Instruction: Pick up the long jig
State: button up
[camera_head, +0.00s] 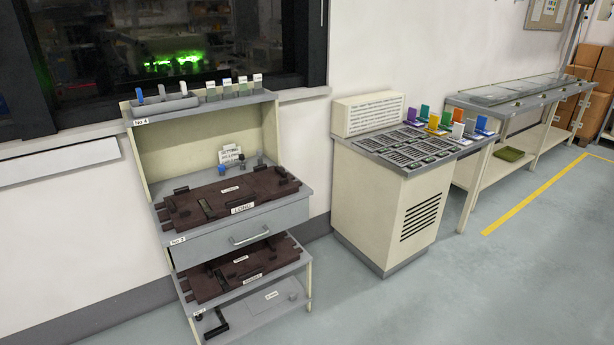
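The long jig (262,190) is a dark brown flat board with raised blocks and side tabs. It lies flat on the upper work surface of a cream and grey cart (292,204), and a white label on its front edge appears to read "LONG". A similar dark brown jig (225,277) lies on the shelf below the drawer; its label is too small to read surely. My gripper is not in view.
A drawer with a handle (250,234) sits under the long jig. Small stands and tags line the cart's top shelf (200,107). A cream cabinet (380,200) with coloured holders stands to the right. Grey floor (450,300) in front is clear.

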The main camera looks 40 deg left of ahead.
aim_at(232, 197)
jog(key=u, duration=2.1)
jog(key=i, duration=2.25)
jog(key=u, duration=0.25)
